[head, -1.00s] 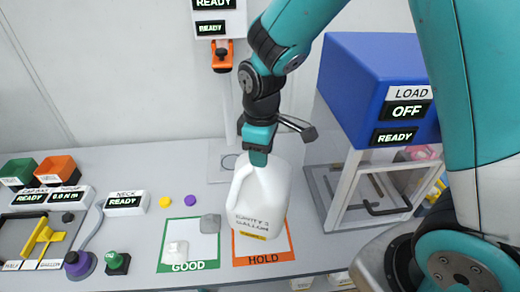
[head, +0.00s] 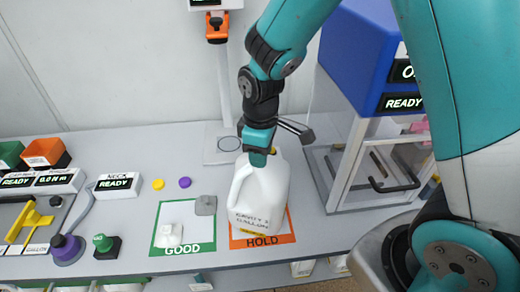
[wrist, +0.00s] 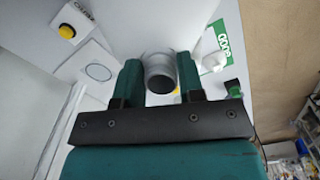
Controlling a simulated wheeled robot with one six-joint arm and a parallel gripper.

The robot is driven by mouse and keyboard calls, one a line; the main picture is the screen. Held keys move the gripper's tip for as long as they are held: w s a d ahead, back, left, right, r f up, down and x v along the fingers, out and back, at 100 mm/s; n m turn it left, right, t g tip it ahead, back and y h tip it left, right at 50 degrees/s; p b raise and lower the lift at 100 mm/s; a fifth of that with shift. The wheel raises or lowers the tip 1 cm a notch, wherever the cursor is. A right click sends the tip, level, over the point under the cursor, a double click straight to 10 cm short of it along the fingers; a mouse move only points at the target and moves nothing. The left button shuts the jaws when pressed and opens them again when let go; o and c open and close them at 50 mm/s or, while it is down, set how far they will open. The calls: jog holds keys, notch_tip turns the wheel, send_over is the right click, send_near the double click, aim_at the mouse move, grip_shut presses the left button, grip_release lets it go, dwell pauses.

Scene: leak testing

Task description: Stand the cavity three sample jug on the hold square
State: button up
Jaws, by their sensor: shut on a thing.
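The white jug (head: 258,198), lettered with a cavity mark and "GALLON", is upright in the head view, over the orange-bordered HOLD square (head: 284,239). Its base covers much of the square; I cannot tell whether it touches down or hangs just above. My gripper (head: 258,157) is shut on the jug's top from above. In the wrist view my gripper (wrist: 160,78) has its two fingers on either side of the jug's grey round neck (wrist: 160,82). The jug's far side is hidden.
A blue-topped tester (head: 362,60) with a clear enclosure stands at right. Yellow (head: 158,184) and purple (head: 185,182) buttons lie behind GOOD.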

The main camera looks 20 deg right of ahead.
jog(key=shift+f+b, duration=0.3)
jog(key=shift+f, duration=0.2)
dwell(0.3)
jog(key=o, duration=0.9)
jog(key=shift+c, duration=0.2)
